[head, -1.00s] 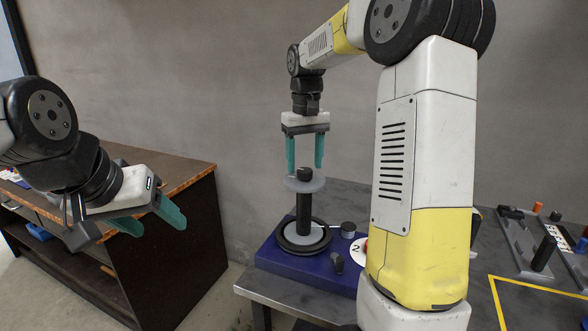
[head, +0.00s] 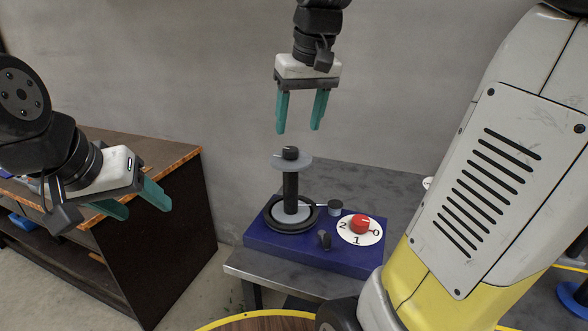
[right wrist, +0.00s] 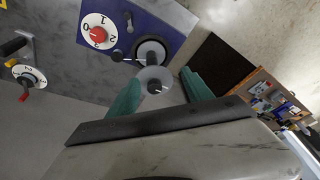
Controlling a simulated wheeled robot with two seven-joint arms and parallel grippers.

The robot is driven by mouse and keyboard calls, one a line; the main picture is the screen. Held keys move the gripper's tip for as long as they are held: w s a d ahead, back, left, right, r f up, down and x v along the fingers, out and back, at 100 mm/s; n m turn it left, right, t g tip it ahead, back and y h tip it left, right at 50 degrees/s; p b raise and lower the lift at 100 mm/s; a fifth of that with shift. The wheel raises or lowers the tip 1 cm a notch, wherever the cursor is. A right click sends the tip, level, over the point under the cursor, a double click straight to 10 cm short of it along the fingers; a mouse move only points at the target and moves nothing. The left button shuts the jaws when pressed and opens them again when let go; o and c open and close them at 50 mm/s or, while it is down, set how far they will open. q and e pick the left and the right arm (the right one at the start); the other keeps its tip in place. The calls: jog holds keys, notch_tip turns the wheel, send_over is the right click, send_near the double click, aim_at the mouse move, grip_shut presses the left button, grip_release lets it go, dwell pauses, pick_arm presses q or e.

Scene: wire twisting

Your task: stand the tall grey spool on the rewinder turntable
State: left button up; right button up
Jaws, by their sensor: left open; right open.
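The tall grey spool (head: 291,190) stands upright on the turntable (head: 270,222) of the blue rewinder (head: 290,250). It has a grey upper flange, a dark core and a black knob on top. My right gripper (head: 298,130) is open and empty, fingers pointing down, a little above the spool's top and apart from it. In the right wrist view the spool's grey flange (right wrist: 151,74) shows just beyond and between the open fingers (right wrist: 160,80). My left gripper (head: 138,204) is open and empty at the left, in front of the wooden cabinet.
The rewinder carries a red knob (head: 360,224) on a numbered white dial and a small black lever (head: 324,240). It sits on a grey metal table (head: 375,180). A wooden-topped cabinet (head: 170,158) stands at the left. My own arm covers much of the right side.

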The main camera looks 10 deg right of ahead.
jog(key=s+f+t, duration=0.1)
jog(key=s+f, duration=0.2)
jog(key=s, duration=0.3)
jog(key=s+a+f+m+t+y, duration=0.1)
jog(key=s+f+t, duration=0.1)
jog(key=s+f, duration=0.2)
jog(key=shift+s+f, duration=0.2)
jog(key=shift+s, duration=0.75)
jog(key=shift+a, duration=0.1)
